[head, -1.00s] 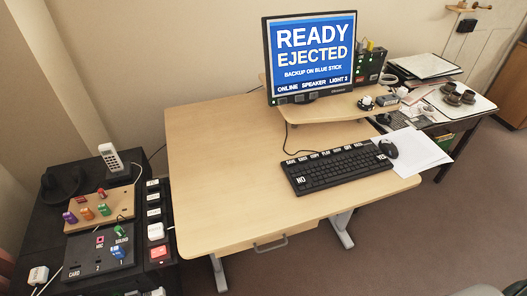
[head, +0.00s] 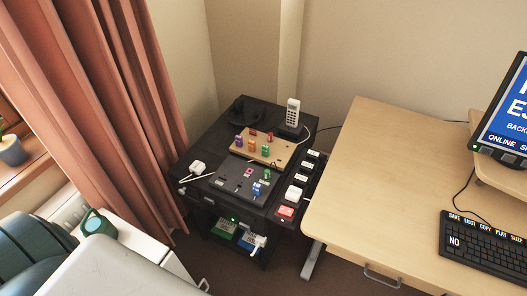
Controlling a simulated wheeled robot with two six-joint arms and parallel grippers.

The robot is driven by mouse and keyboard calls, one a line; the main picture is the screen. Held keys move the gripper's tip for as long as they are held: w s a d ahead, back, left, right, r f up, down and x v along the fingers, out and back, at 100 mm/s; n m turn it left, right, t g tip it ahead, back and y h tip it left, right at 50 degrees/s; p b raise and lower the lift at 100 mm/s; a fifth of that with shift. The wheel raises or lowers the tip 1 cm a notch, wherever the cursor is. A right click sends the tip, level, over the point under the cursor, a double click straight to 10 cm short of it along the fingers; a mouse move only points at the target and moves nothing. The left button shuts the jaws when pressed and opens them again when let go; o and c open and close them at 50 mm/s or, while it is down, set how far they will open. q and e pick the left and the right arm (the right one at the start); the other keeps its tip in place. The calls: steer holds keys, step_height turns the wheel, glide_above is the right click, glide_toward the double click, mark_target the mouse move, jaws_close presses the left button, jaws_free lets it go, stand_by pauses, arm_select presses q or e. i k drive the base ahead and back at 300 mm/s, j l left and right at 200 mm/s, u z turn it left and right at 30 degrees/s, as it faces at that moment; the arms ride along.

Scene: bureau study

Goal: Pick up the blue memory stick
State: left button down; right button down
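The blue memory stick (head: 256,189) stands on the dark slotted panel (head: 228,187) on top of the black side cabinet, left of the desk. It is small; how deep it sits in the panel I cannot tell. A small green piece (head: 267,174) stands just behind it. Several coloured sticks, among them a purple one (head: 239,141) and an orange one (head: 252,145), stand on the wooden board (head: 282,152) farther back. Neither of my grippers is in view.
A cordless phone (head: 293,113) stands behind the board. A strip of switches with a red one (head: 286,212) runs along the cabinet's right side. The wooden desk (head: 375,180) is to the right, with a keyboard (head: 485,245).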

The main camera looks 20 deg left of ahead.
mark_target(256, 187)
steer(key=u, duration=0.85)
